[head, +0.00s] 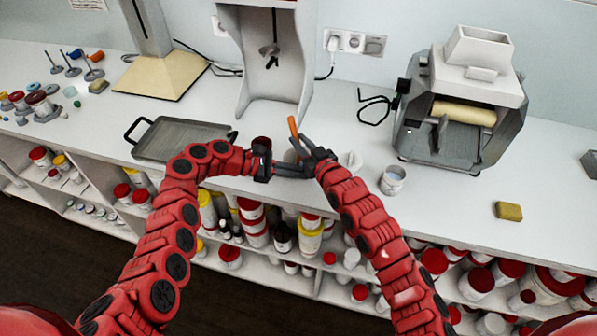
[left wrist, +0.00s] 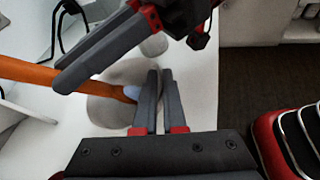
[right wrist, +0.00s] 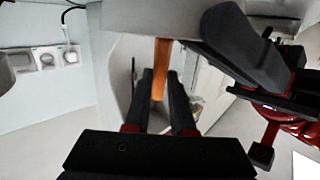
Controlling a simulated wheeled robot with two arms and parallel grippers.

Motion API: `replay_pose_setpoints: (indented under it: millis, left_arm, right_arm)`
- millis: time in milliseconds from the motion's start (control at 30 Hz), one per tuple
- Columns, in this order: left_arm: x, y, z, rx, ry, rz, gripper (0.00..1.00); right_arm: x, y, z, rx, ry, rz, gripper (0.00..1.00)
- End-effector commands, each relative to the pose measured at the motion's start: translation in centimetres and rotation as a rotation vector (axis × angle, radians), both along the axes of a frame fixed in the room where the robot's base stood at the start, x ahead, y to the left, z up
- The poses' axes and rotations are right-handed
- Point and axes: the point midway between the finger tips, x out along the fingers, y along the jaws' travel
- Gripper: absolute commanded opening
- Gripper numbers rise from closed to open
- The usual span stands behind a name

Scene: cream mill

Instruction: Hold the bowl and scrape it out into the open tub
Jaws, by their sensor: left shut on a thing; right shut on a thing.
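The bowl (head: 290,157) is mostly hidden behind my grippers in the head view; its grey side shows in the left wrist view (left wrist: 108,116). My left gripper (head: 303,172) is shut on the bowl's edge and holds it at the bench front. My right gripper (head: 303,146) is shut on the orange handle of a scraper (head: 293,127). The scraper's pale blue tip (left wrist: 131,92) is at the bowl, by my left fingers; I cannot tell whether it touches. The bowl's contents are hidden. The open tub (head: 392,180), small and white, stands on the bench right of both grippers.
A grey tray (head: 183,138) lies left of the bowl. A pale stand (head: 270,60) rises behind it. A roller mill (head: 465,100) stands behind the tub. A yellow sponge (head: 508,211) lies far right. A small pale object (head: 351,160) is near my right gripper.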

Motion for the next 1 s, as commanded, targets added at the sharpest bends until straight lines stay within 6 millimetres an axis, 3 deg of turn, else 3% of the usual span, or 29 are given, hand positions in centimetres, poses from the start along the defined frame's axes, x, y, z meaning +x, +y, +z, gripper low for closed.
replay_pose_setpoints:
  millis: [1000]
  left_arm:
    - [-0.06,-0.04,-0.08,0.0,0.002,-0.001,0.0]
  right_arm:
    - [0.07,0.76,-0.13,0.001,0.003,0.001,0.0]
